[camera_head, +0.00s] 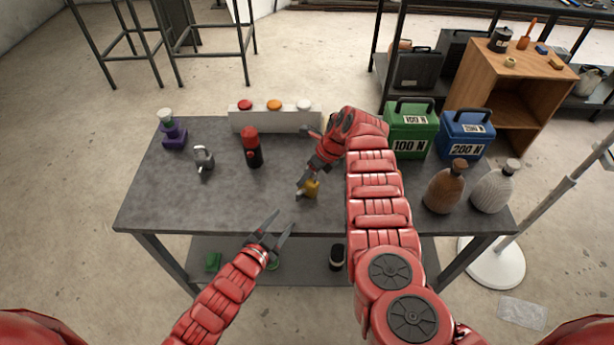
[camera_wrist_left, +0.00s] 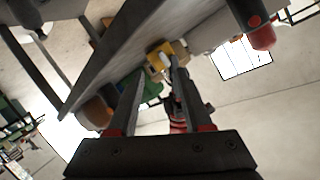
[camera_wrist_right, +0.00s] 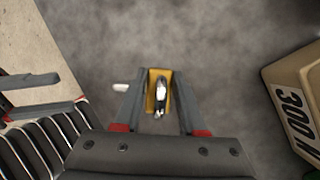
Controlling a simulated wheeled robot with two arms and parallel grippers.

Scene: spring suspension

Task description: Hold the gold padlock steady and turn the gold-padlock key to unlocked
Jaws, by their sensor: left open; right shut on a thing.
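The gold padlock (camera_head: 312,188) is near the front edge of the table, partly hidden by my right gripper (camera_head: 308,178). In the right wrist view, the gold padlock (camera_wrist_right: 151,101) sits between the two fingers with its silver shackle toward the camera. The left wrist view shows the padlock (camera_wrist_left: 154,58) with the pale key (camera_wrist_left: 166,49) ahead, beyond the fingertips. I cannot tell the key's turn angle.
A silver padlock (camera_head: 204,158) and a red-and-black cylinder (camera_head: 252,150) stand on the table's left. Red, orange and white buttons line a panel (camera_head: 273,121) behind. Green (camera_head: 409,130) and blue (camera_head: 467,135) boxes and two bottles stand right. A 300 N box (camera_wrist_right: 292,105) is near my right gripper.

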